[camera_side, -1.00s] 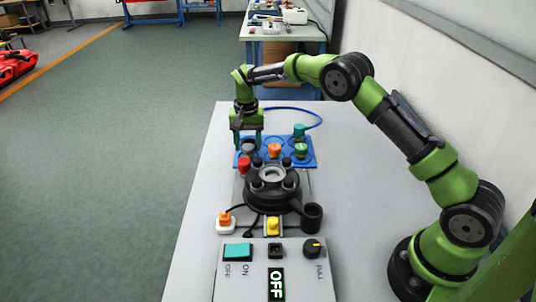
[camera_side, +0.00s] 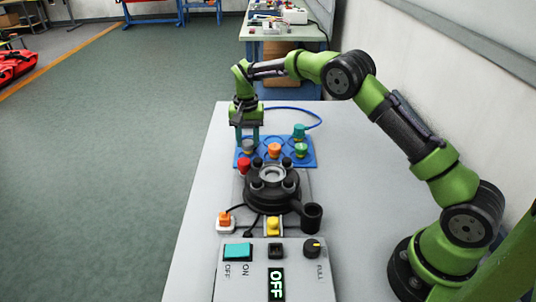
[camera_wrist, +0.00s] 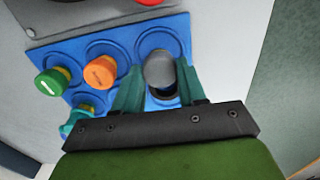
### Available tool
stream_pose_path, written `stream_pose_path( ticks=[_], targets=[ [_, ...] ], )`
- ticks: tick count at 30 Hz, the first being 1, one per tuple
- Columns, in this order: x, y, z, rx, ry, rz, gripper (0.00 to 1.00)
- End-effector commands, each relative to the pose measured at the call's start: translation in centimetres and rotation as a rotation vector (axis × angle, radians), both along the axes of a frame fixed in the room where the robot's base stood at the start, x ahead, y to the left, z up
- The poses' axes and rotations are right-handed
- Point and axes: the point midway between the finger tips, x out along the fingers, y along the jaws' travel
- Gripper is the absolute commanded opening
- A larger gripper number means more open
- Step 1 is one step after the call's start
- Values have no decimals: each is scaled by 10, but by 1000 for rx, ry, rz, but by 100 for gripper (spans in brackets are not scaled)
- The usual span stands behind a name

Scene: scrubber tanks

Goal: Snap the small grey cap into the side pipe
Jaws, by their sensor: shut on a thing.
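The small grey cap (camera_wrist: 160,68) is between my gripper's teal fingers in the wrist view, over the right-hand round recess of the blue tray (camera_wrist: 118,32). My gripper (camera_side: 248,142) is shut on it and points down at the tray's left side. The cap (camera_side: 248,147) is small and partly covered by the fingers in the side view. I cannot tell whether it still touches the tray. The side pipe (camera_side: 312,214) is a black upright tube at the right of the round black tank (camera_side: 272,189), well away from my gripper.
Orange (camera_side: 274,149), green (camera_side: 301,149) and teal (camera_side: 299,131) caps stand on the tray beside my gripper. A red knob (camera_side: 244,166) is close to the tank's left. A control panel (camera_side: 275,265) reads OFF in front. The table right of the tank is clear.

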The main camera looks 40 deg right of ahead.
Motion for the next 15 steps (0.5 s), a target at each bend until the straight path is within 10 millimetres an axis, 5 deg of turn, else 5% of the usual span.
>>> stream_pose_path(
  ticks=[15],
  targets=[
    [0,0,32,-1,-1,1,4]
  ],
)
